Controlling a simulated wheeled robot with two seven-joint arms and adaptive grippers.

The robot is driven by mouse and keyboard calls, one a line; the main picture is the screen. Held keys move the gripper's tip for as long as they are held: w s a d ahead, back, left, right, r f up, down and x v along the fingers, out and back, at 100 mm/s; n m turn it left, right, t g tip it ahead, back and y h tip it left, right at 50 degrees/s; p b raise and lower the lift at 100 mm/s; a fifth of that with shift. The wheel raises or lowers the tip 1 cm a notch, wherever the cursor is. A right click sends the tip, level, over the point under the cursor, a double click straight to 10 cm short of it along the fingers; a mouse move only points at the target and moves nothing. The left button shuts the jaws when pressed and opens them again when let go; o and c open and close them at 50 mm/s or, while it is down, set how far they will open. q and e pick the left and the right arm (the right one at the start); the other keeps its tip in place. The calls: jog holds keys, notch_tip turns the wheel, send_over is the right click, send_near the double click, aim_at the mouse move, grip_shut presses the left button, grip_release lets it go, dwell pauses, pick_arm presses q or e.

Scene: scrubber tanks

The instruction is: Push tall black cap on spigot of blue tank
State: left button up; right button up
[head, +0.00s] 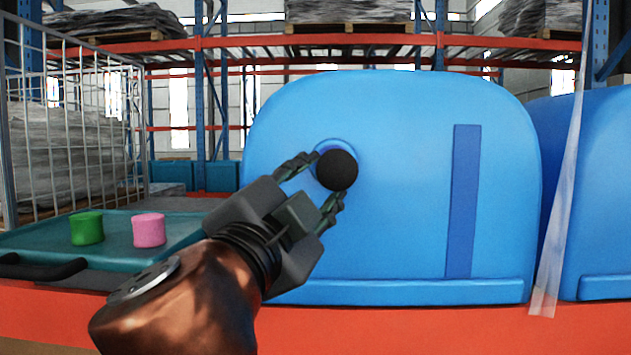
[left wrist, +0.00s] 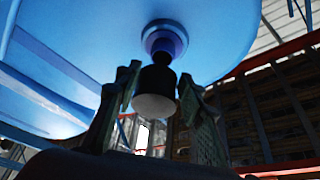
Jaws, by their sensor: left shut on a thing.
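The blue tank (head: 395,220) fills the middle of the head view. Its round blue spigot (head: 335,146) sticks out toward me and is partly hidden by the tall black cap (head: 337,170). My left gripper (head: 312,185) is shut on the black cap, with a finger on each side. In the left wrist view the cap (left wrist: 157,80) sits between the fingers, its end face lit pale. Its far end lines up with the spigot (left wrist: 164,40) and meets or nearly meets it; I cannot tell how far on it is. My right gripper is out of view.
A teal tray (head: 110,235) at the left holds a green cap (head: 87,228) and a pink cap (head: 149,230). A wire cage (head: 75,120) stands behind it. A second blue tank (head: 600,190) and a clear hanging strip (head: 562,200) are at the right.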

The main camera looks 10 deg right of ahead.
pick_arm(q)
jog(key=shift+w+d+r, duration=0.1)
jog(key=shift+w+r, duration=0.1)
jog(key=shift+w+d+p, duration=0.15)
jog(key=shift+w+p, duration=0.25)
jog(key=shift+w, duration=0.45)
jog(key=shift+w+f, duration=0.1)
jog(key=shift+w, duration=0.25)
jog(key=shift+w+d, duration=0.25)
jog(key=shift+w, duration=0.3)
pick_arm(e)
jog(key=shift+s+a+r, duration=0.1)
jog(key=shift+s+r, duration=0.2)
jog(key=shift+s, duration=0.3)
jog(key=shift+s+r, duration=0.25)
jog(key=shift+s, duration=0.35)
pick_arm(q)
jog(key=shift+a+f, duration=0.1)
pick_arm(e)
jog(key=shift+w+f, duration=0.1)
pick_arm(q)
jog(key=shift+w, duration=0.1)
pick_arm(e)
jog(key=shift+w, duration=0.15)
